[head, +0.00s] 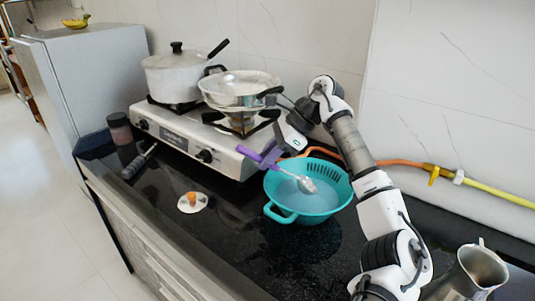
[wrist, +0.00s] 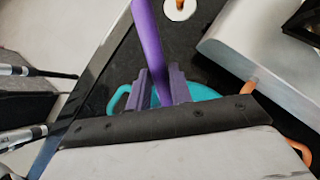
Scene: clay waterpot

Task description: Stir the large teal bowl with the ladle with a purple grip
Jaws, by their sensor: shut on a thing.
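The large teal bowl (head: 290,205) stands on the black counter in front of the stove's right end. It has side handles and a slotted part on its far inner wall. The ladle's purple grip (head: 252,154) points up and left, and its metal head (head: 307,185) is over or inside the bowl; I cannot tell whether it touches the inside. My gripper (head: 275,158) is shut on the purple grip above the bowl's left rim. In the wrist view, the purple grip (wrist: 148,40) runs up from between my purple fingers (wrist: 162,88), with part of the teal bowl (wrist: 200,92) behind them.
A two-burner stove (head: 195,130) carries a lidded pot (head: 172,78) and a steel pan (head: 238,90). A white disc with an orange item (head: 192,202) lies left of the bowl. A metal jug (head: 478,268) stands at the right. An orange hose (head: 400,163) runs along the wall.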

